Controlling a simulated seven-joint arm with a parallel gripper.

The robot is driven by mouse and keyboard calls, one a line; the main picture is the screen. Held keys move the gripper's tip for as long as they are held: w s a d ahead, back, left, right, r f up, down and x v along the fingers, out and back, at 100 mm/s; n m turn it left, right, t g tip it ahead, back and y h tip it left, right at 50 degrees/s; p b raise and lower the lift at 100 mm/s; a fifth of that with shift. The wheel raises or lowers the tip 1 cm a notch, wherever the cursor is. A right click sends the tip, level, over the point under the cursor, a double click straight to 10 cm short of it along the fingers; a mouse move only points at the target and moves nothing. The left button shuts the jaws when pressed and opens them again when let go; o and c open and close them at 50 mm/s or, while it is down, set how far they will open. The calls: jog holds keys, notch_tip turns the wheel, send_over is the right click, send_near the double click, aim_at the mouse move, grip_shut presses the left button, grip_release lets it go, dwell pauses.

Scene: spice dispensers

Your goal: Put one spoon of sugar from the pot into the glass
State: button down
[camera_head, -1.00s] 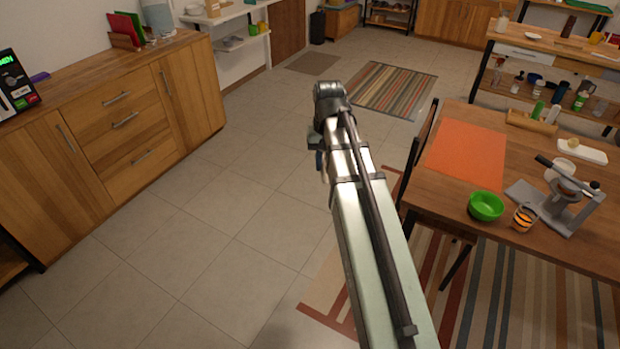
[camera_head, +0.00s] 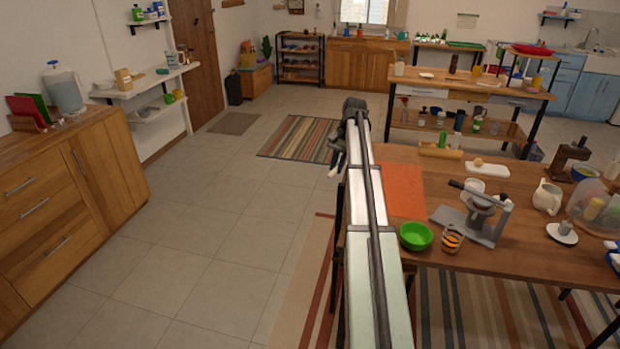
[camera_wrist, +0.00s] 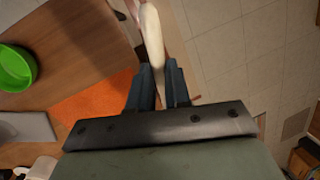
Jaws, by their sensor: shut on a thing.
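My gripper (camera_head: 335,165) is at the far end of my raised arm, over the floor by the left edge of the dining table. In the wrist view its two dark fingers (camera_wrist: 160,75) are shut on a long, pale cream object, likely the spoon (camera_wrist: 152,30); only part of it shows. In the head view a small pale bit shows under the fingers. I cannot tell which vessel is the sugar pot or which is the glass. A pale, glass-like cup (camera_head: 399,68) stands far off on the back worktable.
The dining table (camera_head: 400,157) holds an orange mat (camera_head: 401,190), a green bowl (camera_head: 416,236), a striped cup (camera_head: 452,238), a grey press (camera_head: 480,215) and a white jug (camera_head: 548,197). A wooden cabinet (camera_head: 60,200) stands left. The floor (camera_head: 200,240) between is clear.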

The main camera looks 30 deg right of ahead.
jog(key=s+d+m+t, duration=0.1)
jog(key=s+d+m, duration=0.2)
jog(key=d, duration=1.2)
jog(key=s+d+r+m+t, duration=0.1)
jog(key=s+d+m, duration=0.2)
jog(key=d, duration=1.3)
jog(key=s+d+m+t, duration=0.1)
jog(key=s+d+m, duration=0.2)
jog(key=s+d, duration=0.5)
jog(key=shift+s+d+r+m+t+h, duration=0.3)
jog(key=shift+d+r+m, duration=0.1)
jog(key=shift+d, duration=3.35)
jog(key=shift+s+d+f+t, duration=0.15)
jog(key=shift+s+f+t, duration=0.15)
jog(key=shift+f, duration=0.5)
jog(key=shift+s+d+f+t, duration=0.1)
jog(key=shift+s+f+t, duration=0.15)
jog(key=shift+f, duration=0.5)
jog(key=shift+f, duration=0.25)
jog(key=shift+f, duration=0.1)
jog(key=shift+f, duration=1.9)
